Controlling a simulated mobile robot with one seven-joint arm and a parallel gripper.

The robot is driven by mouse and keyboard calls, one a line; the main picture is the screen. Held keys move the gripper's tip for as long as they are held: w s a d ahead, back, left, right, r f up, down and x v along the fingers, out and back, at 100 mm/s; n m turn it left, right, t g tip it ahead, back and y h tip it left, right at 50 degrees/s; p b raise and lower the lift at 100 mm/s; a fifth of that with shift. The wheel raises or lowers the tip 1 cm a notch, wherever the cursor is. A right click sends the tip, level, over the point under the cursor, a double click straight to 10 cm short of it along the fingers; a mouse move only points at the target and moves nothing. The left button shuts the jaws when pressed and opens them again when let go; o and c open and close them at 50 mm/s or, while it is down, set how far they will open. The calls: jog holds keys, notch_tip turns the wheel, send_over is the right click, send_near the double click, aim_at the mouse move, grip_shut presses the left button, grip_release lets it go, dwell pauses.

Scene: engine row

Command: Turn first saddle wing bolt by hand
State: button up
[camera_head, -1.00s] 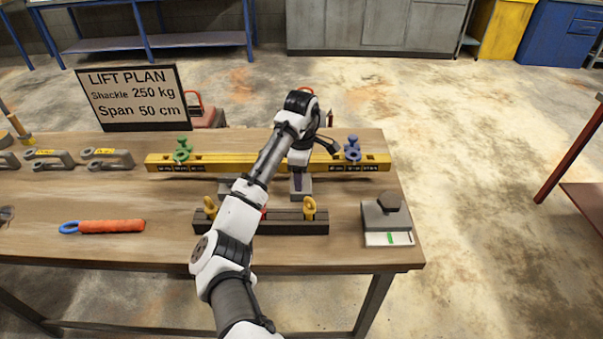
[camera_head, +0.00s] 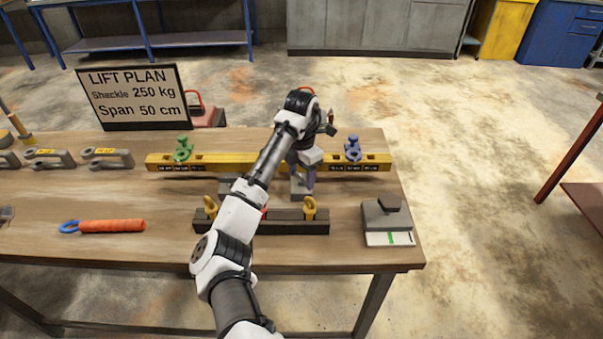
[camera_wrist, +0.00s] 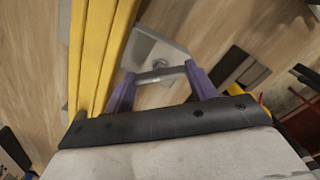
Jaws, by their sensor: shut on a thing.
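My gripper (camera_head: 308,178) points down behind the dark rail, at a grey saddle block (camera_head: 297,190) on the bench. In the wrist view its two purple fingers (camera_wrist: 161,82) stand at the two ends of a grey metal wing bolt (camera_wrist: 160,75) and are shut on it. The bolt lies over the light grey saddle plate (camera_wrist: 165,48), beside the yellow spreader beam (camera_wrist: 95,60). In the head view the bolt is hidden by my gripper. Part of a second grey block (camera_head: 228,187) shows left of my forearm.
The yellow beam (camera_head: 220,163) carries a green shackle (camera_head: 183,150) and a blue shackle (camera_head: 353,148). A dark rail (camera_head: 280,226) with yellow eyes lies in front. A grey block with a knob (camera_head: 385,213) stands right. An orange-handled tool (camera_head: 112,226) lies left.

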jog(key=shift+s+f+n, duration=0.1)
jog(key=shift+f+n, duration=0.1)
jog(key=shift+n, duration=0.7)
jog(key=o, duration=1)
jog(key=shift+r, duration=0.1)
jog(key=shift+r, duration=0.1)
